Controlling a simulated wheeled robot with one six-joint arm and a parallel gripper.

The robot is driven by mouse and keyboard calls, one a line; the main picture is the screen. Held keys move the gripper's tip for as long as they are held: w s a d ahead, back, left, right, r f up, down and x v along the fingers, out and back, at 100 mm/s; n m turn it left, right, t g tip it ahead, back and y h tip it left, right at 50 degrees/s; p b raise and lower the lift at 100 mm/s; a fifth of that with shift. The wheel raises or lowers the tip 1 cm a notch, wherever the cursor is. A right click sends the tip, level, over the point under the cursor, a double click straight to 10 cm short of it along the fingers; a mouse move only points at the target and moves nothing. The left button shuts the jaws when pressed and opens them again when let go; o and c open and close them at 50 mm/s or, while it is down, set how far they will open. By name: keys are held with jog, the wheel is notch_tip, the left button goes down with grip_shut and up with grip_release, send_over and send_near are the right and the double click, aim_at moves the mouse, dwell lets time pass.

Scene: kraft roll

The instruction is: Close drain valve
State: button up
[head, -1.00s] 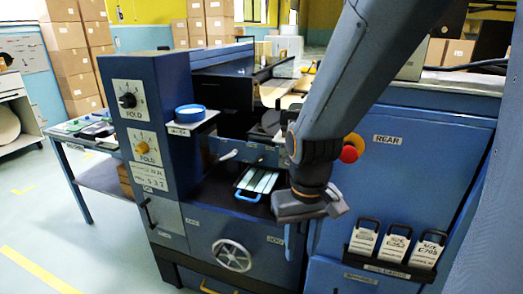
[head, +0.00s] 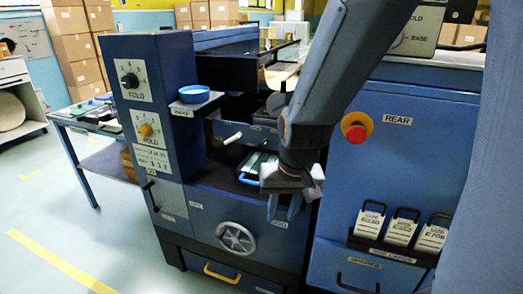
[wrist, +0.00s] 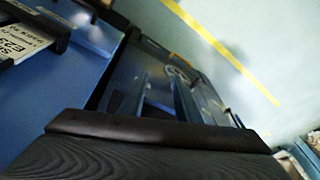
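No part labelled as a drain valve can be read, so I cannot tell which control it is. A grey handwheel (head: 235,238) is on the lower front of the blue machine. It also shows small in the wrist view (wrist: 178,76). A small white-handled lever (head: 232,138) sticks out above, left of my arm. A yellow handle (head: 222,273) is low on the machine, below the wheel. My gripper (head: 283,208) points down in front of the machine, to the right of and above the handwheel, apart from it. Its fingers (wrist: 160,92) are spread with nothing between them.
A red stop button (head: 355,129) is right of my arm. Several size cards stand in a black rack (head: 395,248) at the right. A blue dish (head: 194,93) sits on a ledge beside the control column (head: 150,120). The floor (head: 60,225) at the left is open.

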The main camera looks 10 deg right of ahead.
jog(key=w+a+f+m+t+b, duration=0.2)
jog(key=w+t+b, duration=0.1)
jog(key=w, duration=0.6)
jog(key=w+a+f+m+t+b, duration=0.2)
jog(key=w+t+b, duration=0.1)
jog(key=w, duration=0.7)
jog(key=m+t+h+b, duration=0.6)
jog(key=m+h+b, duration=0.2)
jog(key=m+h, duration=0.2)
send_near(262, 146)
jog(key=w, duration=0.2)
jog(key=shift+w+d+f+h, duration=0.25)
jog(key=shift+d+f+h, duration=0.05)
jog(key=shift+d, duration=0.3)
jog(key=b+x, duration=0.1)
jog(key=x, duration=0.6)
jog(key=shift+w+d+r, duration=0.1)
jog(key=shift+w, duration=0.1)
jog(key=shift+c, duration=0.3)
grip_shut()
